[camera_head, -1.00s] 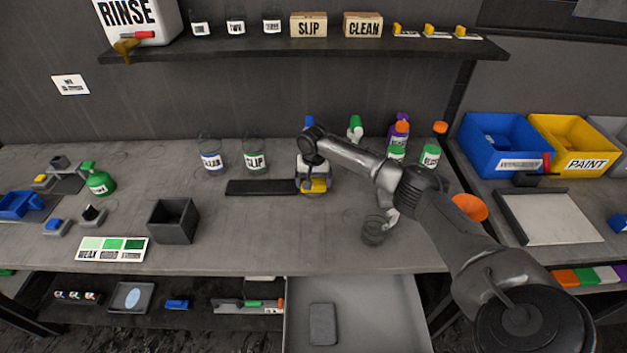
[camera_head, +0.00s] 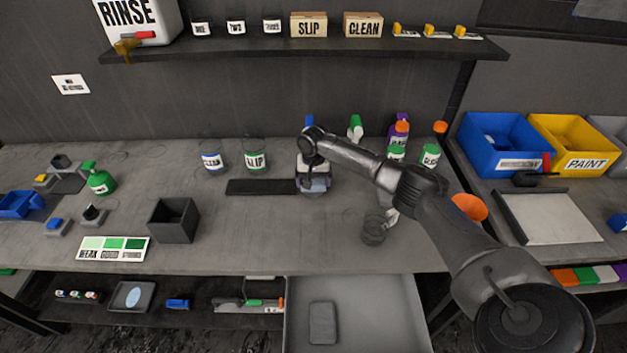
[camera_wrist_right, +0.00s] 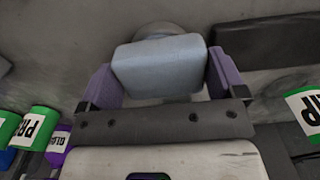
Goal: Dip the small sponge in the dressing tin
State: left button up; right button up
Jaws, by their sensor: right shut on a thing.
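My right gripper (camera_head: 314,180) is low over the middle of the bench, at the right end of a dark strip. In the right wrist view its purple fingers are shut on a grey-blue rounded block (camera_wrist_right: 160,68), seemingly the small sponge. The block also shows under the gripper in the head view (camera_head: 318,186). A round grey thing (camera_wrist_right: 156,30), perhaps the dressing tin, lies behind the block, which hides most of it. I cannot tell whether they touch. My left gripper is not in view.
The dark strip (camera_head: 258,187) lies left of the gripper, with labelled jars (camera_head: 254,160) behind it. Green-capped bottles (camera_head: 430,157) stand to the right and a clear cup (camera_head: 374,231) under my arm. A black box (camera_head: 173,220) is front left; an open drawer (camera_head: 388,310) is below.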

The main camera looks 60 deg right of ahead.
jog(key=shift+f, duration=0.1)
dwell(0.4)
jog(key=shift+p, duration=0.35)
dwell(0.5)
jog(key=shift+f, duration=0.1)
dwell(0.5)
dwell(0.4)
jog(key=shift+r+p, duration=0.35)
jog(key=shift+p, duration=0.15)
jog(key=shift+s+r+p, duration=0.1)
jog(key=shift+r+p, duration=0.35)
jog(key=shift+p, duration=0.15)
notch_tip(320, 180, up, 5)
jog(key=p, duration=0.6)
jog(key=shift+r, duration=0.1)
jog(key=shift+r+p, duration=0.25)
jog(key=shift+p, duration=0.35)
